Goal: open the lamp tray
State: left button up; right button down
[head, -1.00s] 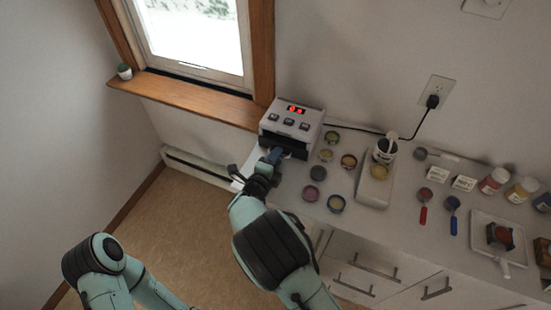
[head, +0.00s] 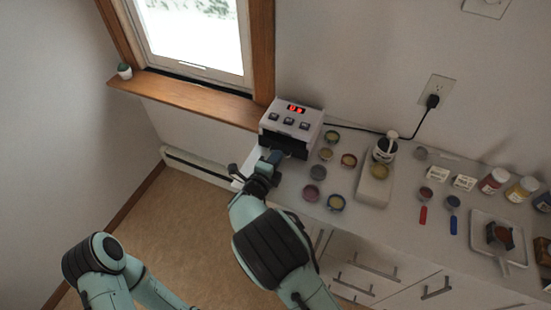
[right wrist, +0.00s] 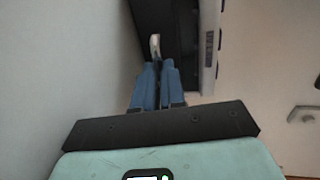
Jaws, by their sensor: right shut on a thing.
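The lamp (head: 292,118), a pale box with a red lit display and several dark buttons, stands at the left end of the counter. Its dark front (head: 285,146) faces my right arm. My right gripper (head: 272,157) is in front of it, low at the counter. In the right wrist view my blue fingers (right wrist: 157,68) are shut on a small pale handle (right wrist: 155,42), beside the dark lamp front (right wrist: 178,30). The tray itself is mostly hidden, and I cannot tell how far out it is. My left gripper is outside the views.
Open paint pots (head: 337,202) stand right of the lamp on the counter (head: 400,205). A wall and window sill (head: 195,98) are behind.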

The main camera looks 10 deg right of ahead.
jog(key=shift+r, duration=0.1)
dwell(0.8)
jog(key=b+v, duration=0.1)
jog(key=v, duration=0.2)
jog(key=f+b+v, duration=0.1)
jog(key=v, duration=0.3)
jog(key=f+b+v, duration=0.1)
jog(key=v, duration=0.3)
jog(key=shift+s+a+f+b, duration=0.15)
jog(key=shift+s+a+b, duration=0.15)
jog(key=shift+s, duration=0.2)
jog(key=c, duration=1.2)
grip_release()
jog(key=v, duration=1.3)
jog(key=shift+s, duration=0.1)
